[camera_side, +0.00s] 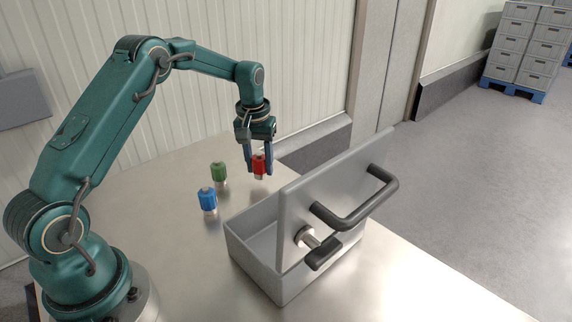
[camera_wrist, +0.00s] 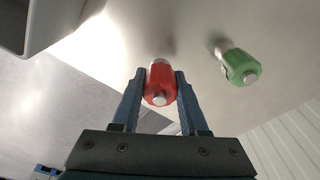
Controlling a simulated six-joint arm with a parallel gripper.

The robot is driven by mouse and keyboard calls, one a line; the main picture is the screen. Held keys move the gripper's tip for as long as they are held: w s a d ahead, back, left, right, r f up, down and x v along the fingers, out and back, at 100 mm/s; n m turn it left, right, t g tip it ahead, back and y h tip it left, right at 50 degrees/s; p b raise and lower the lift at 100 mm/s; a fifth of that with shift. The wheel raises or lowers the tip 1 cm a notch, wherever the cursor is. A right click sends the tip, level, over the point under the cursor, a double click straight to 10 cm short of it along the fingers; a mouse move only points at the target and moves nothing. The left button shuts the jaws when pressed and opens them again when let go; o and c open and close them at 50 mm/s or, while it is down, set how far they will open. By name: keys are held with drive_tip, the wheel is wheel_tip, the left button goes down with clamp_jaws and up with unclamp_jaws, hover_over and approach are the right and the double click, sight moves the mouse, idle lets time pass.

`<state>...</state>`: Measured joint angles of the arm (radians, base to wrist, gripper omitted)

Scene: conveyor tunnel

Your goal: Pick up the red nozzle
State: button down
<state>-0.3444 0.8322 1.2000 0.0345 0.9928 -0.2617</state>
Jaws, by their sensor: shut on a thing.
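The red nozzle (camera_side: 259,165) is between the fingers of my gripper (camera_side: 258,172), which is shut on it. In the side view it hangs upright behind the grey box, and I cannot tell for certain how far it is above the table. The red nozzle (camera_wrist: 160,84) also shows in the wrist view, pinched between the two blue fingertips of my gripper (camera_wrist: 162,80).
A green nozzle (camera_side: 219,171) and a blue nozzle (camera_side: 208,200) stand on the metal table (camera_side: 400,285) left of my gripper. The green nozzle (camera_wrist: 241,67) shows in the wrist view. An open grey box (camera_side: 262,280) with a raised lid (camera_side: 330,190) and dark handles stands close in front.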

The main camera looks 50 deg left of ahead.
drive_tip(key=shift+r, duration=0.85)
drive_tip(key=s+a+r, duration=0.7)
drive_tip(key=s+a, duration=0.1)
drive_tip(key=shift+s, duration=0.2)
drive_tip(key=shift+a, duration=0.1)
drive_tip(key=c, duration=1.5)
unclamp_jaws()
clamp_jaws()
